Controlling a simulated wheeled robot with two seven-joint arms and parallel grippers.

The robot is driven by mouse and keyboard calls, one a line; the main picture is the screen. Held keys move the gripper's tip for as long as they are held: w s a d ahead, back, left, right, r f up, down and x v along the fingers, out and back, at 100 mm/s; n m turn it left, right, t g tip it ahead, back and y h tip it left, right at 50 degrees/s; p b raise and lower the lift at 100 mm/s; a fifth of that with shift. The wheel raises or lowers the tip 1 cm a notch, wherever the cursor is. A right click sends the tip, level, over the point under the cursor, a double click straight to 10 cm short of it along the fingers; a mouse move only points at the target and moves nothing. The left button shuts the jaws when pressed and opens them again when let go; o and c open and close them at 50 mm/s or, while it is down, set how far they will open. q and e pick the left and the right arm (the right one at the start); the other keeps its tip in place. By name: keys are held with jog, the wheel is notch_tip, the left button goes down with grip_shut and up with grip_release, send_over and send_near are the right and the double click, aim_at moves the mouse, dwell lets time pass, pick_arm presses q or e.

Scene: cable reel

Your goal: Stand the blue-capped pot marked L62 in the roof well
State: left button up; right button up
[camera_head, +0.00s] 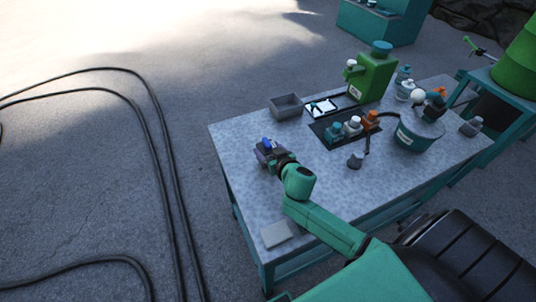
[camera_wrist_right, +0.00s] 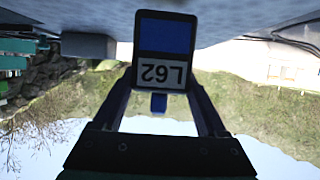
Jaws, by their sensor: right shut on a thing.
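The L62 pot (camera_wrist_right: 162,72) shows its label upside down in the right wrist view, where the whole scene is also upside down. In the head view its blue cap (camera_head: 267,143) shows at the tip of my right gripper (camera_head: 270,154). My right gripper is shut on the pot, with one finger on each side of it, over the left part of the speckled table (camera_head: 240,170). Any gap under the pot is hard to tell. I cannot pick out the roof well with certainty. My left gripper is not in view.
A dark tray (camera_head: 319,130) holds pots with teal, white and orange caps. A grey open box (camera_head: 286,106), a green can (camera_head: 374,76) and a teal tub (camera_head: 418,136) stand around it. A flat grey block (camera_head: 276,234) lies near the front edge. The table's left part is mostly clear.

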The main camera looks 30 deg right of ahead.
jog(key=shift+s+f, duration=0.15)
jog(key=shift+f, duration=0.85)
jog(key=o, duration=1.5)
jog(key=shift+r, duration=0.1)
